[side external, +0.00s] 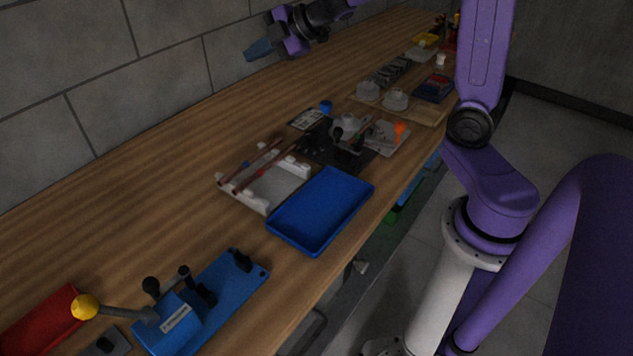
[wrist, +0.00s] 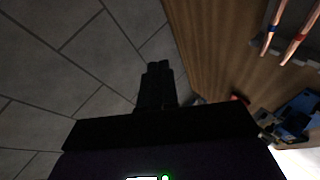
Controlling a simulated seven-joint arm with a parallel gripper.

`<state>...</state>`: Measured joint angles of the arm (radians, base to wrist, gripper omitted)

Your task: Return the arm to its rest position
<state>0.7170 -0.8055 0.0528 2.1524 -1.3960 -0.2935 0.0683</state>
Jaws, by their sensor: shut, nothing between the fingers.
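My gripper (side external: 258,49) is at the top of the side external view, raised above the far edge of the wooden bench near the wall. Its fingers are together with nothing between them. In the wrist view my gripper (wrist: 158,72) shows as dark shut fingers against the grey tiled surface. Copper tubes with coloured bands (side external: 250,168) lie across a white rack (side external: 262,207) on the bench, well away from my gripper. Two tubes (wrist: 296,40) also show at the top right of the wrist view.
A blue tray (side external: 320,210) sits beside the rack. A blue bench tool (side external: 205,305) with a yellow-knobbed lever and a red tray (side external: 40,325) stand at the near end. A black plate with a fixture (side external: 345,145) and several small parts lie farther back. The air around my gripper looks clear.

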